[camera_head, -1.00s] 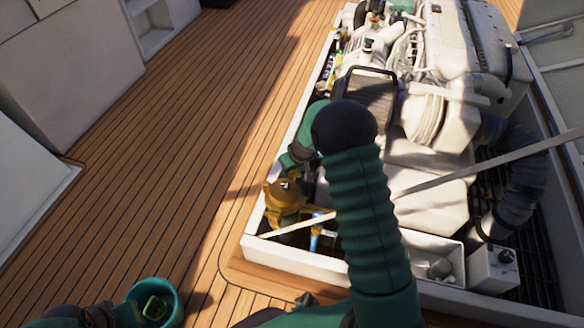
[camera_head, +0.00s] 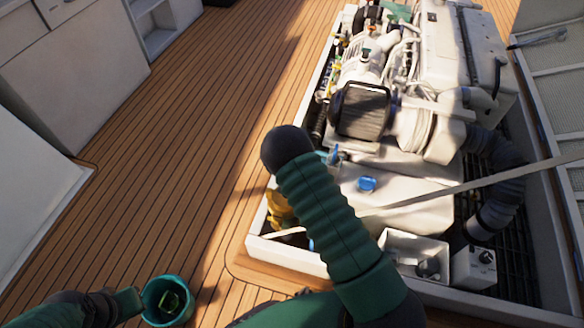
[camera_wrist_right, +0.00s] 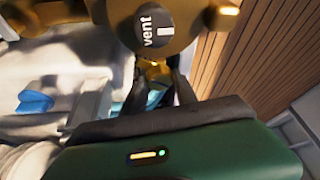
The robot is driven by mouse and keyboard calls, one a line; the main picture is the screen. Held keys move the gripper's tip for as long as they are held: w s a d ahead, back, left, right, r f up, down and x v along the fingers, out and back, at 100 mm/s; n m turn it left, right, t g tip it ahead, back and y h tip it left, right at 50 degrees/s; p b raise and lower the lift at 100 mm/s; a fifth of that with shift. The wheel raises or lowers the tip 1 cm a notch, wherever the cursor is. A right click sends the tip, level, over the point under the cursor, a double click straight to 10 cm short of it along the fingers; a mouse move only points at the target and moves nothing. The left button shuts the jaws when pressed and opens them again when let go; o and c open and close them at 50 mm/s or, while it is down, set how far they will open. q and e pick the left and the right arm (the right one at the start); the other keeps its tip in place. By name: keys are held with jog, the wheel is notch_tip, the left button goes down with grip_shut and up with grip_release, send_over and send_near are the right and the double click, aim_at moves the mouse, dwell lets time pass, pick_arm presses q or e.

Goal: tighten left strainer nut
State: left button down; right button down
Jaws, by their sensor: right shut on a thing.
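The brass strainer (camera_head: 278,208) stands in the near left corner of the engine hatch, mostly hidden behind my right arm in the head view. In the right wrist view the strainer body (camera_wrist_right: 195,28) fills the top, with a black knob marked "vent" (camera_wrist_right: 154,28) on it. Below the knob, my right gripper (camera_wrist_right: 158,85) has its two dark fingers on either side of a small brass nut (camera_wrist_right: 154,69) and is shut on it. The head view hides this gripper. My left gripper (camera_head: 130,304) is at the lower left, against a teal bucket (camera_head: 150,287); its fingers are unclear.
The white engine (camera_head: 445,60) fills the hatch, with a blue cap (camera_head: 367,184) on a white tank. A pale strap or bar (camera_head: 470,187) crosses the hatch. A white box (camera_head: 425,245) sits at its near edge.

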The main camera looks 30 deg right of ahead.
jog(key=shift+a+r+m+p, duration=0.1)
jog(key=shift+m+p, duration=0.45)
jog(key=shift+m, duration=0.35)
jog(key=shift+w+m+g+h, duration=0.1)
jog(key=shift+m+g+h, duration=0.2)
jog(key=shift+m+h, duration=0.15)
jog(key=shift+f+m+g, duration=0.25)
jog(key=shift+m+g, duration=0.05)
jog(key=shift+m, duration=0.65)
jog(key=m+b, duration=0.1)
jog(key=m+g+h+b, duration=0.1)
jog(key=m, duration=0.1)
jog(key=shift+w+f+m+b, duration=0.1)
jog(key=shift+w+m+b, duration=0.05)
jog(key=shift+m+b, duration=0.2)
pick_arm(q)
jog(key=shift+s+b+x, duration=0.15)
jog(key=shift+b+x, duration=0.45)
jog(key=shift+x, duration=0.1)
jog(key=shift+s+b+x, duration=0.15)
jog(key=shift+b+x, duration=0.4)
jog(key=shift+x, duration=0.1)
pick_arm(e)
jog(key=shift+a+m+g, duration=0.1)
jog(key=shift+m+g, duration=0.7)
jog(key=shift+m, duration=0.65)
pick_arm(q)
jog(key=shift+f, duration=0.2)
pick_arm(e)
jog(key=shift+r, duration=0.2)
